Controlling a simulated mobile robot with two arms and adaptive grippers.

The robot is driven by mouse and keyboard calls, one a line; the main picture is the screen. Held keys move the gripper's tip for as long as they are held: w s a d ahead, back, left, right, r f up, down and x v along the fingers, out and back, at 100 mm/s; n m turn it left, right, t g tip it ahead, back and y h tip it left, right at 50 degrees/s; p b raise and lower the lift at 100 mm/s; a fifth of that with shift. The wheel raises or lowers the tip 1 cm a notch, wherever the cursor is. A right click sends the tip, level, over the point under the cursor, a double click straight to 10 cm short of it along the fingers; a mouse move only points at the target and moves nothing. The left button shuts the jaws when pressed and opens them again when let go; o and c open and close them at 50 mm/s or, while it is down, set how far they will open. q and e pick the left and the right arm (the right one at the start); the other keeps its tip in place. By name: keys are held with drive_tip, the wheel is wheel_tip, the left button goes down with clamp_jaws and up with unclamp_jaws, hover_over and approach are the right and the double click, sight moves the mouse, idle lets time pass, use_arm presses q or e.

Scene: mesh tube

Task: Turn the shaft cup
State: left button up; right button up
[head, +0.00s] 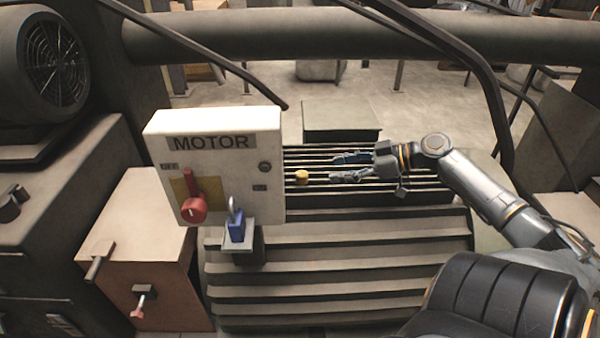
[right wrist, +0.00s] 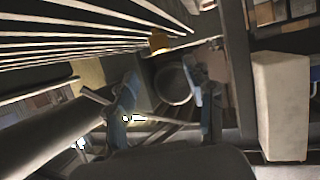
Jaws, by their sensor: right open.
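A small orange-yellow round piece (head: 302,177), perhaps the shaft cup, sits at the slatted grille just right of the motor box. An orange piece also shows in the right wrist view (right wrist: 160,42), beyond the fingertips. My right gripper (head: 338,167) comes in from the right over the grille, its open fingers pointing left towards the orange piece, with a small gap between. In the right wrist view a dark round piece (right wrist: 173,84) shows between the two blue-grey fingers; I cannot tell whether it is part of the cup. My left gripper is not in view.
The white MOTOR box (head: 222,160) with a red switch (head: 194,209) and a blue padlock (head: 236,226) stands left of the gripper. Slats of the grille (head: 400,199) lie under it. A thick pipe (head: 330,37) and dark cables cross behind and above.

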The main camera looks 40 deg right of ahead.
sight(302, 173)
drive_tip(key=x, duration=0.3)
drive_tip(key=shift+w+a, duration=0.1)
drive_tip(key=shift+w, duration=0.05)
drive_tip(key=x, duration=0.5)
drive_tip(key=shift+w+a+f, duration=0.1)
drive_tip(key=shift+w+a, duration=0.05)
drive_tip(key=shift+w, duration=0.1)
drive_tip(key=shift+b+x, duration=0.3)
drive_tip(key=shift+x, duration=0.65)
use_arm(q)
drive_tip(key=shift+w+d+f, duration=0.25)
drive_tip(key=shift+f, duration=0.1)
use_arm(e)
drive_tip(key=shift+f, duration=0.1)
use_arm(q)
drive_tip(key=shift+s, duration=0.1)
use_arm(e)
clamp_jaws()
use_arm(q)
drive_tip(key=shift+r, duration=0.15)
